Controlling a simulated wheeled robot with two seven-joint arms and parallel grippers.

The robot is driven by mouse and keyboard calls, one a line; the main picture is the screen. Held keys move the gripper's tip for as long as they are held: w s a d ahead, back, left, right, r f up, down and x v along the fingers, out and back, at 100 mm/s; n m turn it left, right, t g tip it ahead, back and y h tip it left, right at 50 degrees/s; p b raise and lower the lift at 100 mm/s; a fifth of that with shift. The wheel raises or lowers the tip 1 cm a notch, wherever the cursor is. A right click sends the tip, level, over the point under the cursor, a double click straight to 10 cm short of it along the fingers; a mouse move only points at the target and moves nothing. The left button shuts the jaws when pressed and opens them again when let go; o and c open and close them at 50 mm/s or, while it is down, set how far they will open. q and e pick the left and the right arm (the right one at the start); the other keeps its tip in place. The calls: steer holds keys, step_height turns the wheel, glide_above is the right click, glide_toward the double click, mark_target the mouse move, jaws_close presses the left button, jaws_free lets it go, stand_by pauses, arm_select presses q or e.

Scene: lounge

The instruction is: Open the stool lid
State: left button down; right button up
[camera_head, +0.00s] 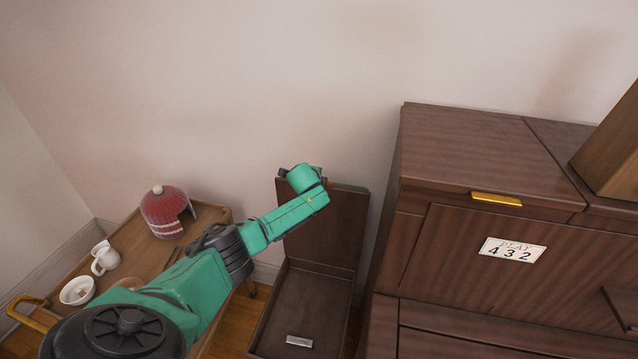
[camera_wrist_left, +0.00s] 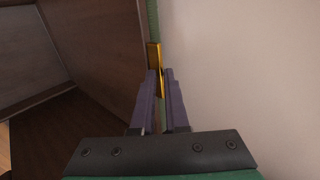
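The stool (camera_head: 262,335) is an open dark brown box on the floor, left of the large wooden cabinet. Its lid (camera_head: 335,232) stands raised, nearly upright, at the back by the wall, and the inside of the box shows. In the left wrist view the lid (camera_wrist_left: 95,50) is on the left, with a green edge strip and a gold tab (camera_wrist_left: 156,58). My left gripper (camera_wrist_left: 160,72) has its two fingers close together around the gold tab. In the head view my left arm hides the lid's upper left part and the fingers. My right gripper is not in view.
A small metallic block (camera_head: 299,341) lies inside the stool. The wooden cabinet (camera_head: 480,150) stands close on the right. On the left, a wooden cart (camera_head: 135,243) holds a red dome-shaped object (camera_head: 163,205), a white jug (camera_head: 104,258) and a white bowl (camera_head: 77,291).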

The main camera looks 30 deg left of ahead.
arm_select(q)
steer(key=c, duration=1.3)
jaws_free()
steer(key=o, duration=0.3)
steer(key=shift+s+r, duration=0.1)
steer(key=shift+o, duration=0.2)
steer(key=shift+s+d, duration=0.1)
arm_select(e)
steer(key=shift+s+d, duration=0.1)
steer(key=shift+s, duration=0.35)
arm_select(q)
steer(key=p+v, duration=0.1)
steer(key=v, duration=1.3)
steer(key=shift+s+d+r, duration=0.2)
steer(key=shift+s, duration=0.1)
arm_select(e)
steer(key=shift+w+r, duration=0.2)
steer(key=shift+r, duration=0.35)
